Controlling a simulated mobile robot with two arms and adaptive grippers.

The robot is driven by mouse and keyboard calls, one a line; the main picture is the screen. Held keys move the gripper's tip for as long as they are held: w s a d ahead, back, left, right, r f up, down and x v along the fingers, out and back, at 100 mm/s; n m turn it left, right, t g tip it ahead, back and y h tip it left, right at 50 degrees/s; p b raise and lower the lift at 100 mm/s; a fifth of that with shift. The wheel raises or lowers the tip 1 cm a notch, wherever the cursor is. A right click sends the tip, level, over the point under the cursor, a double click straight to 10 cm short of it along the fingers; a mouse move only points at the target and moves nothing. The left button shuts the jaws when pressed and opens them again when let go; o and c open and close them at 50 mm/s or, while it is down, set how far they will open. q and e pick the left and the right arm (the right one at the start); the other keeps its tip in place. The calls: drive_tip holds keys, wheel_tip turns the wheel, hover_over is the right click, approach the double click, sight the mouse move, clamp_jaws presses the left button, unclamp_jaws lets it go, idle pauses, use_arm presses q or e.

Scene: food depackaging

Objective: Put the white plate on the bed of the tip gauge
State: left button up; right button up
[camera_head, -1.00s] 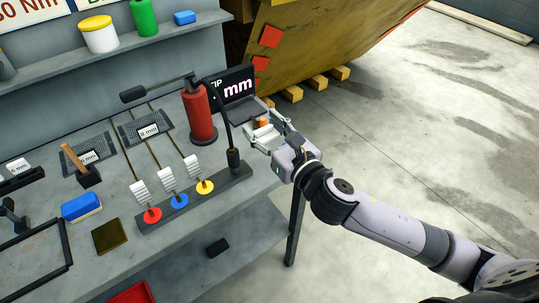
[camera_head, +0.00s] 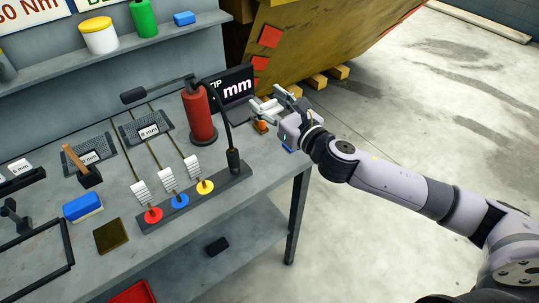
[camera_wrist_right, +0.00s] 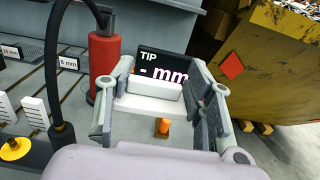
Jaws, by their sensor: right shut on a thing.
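The white plate (camera_wrist_right: 154,89) is between the two fingers of my right gripper (camera_wrist_right: 162,95) in the right wrist view. The plate also shows in the head view (camera_head: 268,107), small between the fingers. My right gripper (camera_head: 272,103) is shut on it, at the right end of the bench, just right of the tip gauge. The gauge's dark display (camera_head: 238,86) reads "TIP" and "mm"; in the wrist view the display (camera_wrist_right: 165,65) stands behind the plate. The gauge's bed is largely hidden, and I cannot tell whether the plate touches it. My left gripper is not in view.
A red cylinder (camera_head: 199,113) and a curved black lamp arm (camera_head: 227,120) stand left of the gauge. A small orange thing (camera_wrist_right: 163,126) is below the plate. A yellow container (camera_head: 315,40) stands behind.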

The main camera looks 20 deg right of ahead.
drive_tip(key=b, duration=0.3)
hover_over(270, 159)
wheel_tip(270, 159, down, 13)
drive_tip(key=shift+w+r, duration=0.1)
drive_tip(key=shift+r, duration=0.05)
wheel_tip(270, 159, down, 4)
drive_tip(key=shift+r+b, duration=0.15)
drive_tip(key=shift+b, duration=0.3)
drive_tip(key=shift+f, duration=0.35)
drive_tip(key=shift+f, duration=0.1)
drive_tip(key=shift+f, duration=0.15)
drive_tip(key=o, duration=1.2)
drive_tip(key=shift+o, duration=0.2)
